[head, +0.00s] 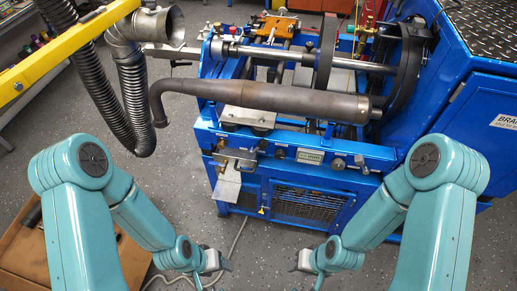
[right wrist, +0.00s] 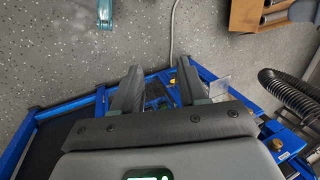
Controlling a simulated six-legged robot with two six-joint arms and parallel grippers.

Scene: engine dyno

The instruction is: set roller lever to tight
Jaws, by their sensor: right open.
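The blue dyno bench (head: 240,197) stands ahead of me. I cannot tell for sure which part is the roller lever. My right gripper (head: 302,262) is low in front of the bench, touching nothing that I can see. In the right wrist view its two fingers (right wrist: 160,77) are apart with nothing held between them. My left gripper (head: 226,262) is low too, left of the right one; its jaw opening is too small to judge.
A brown exhaust pipe with muffler (head: 265,97) lies across the bench top. A cardboard box (head: 80,250) sits on the floor at lower left.

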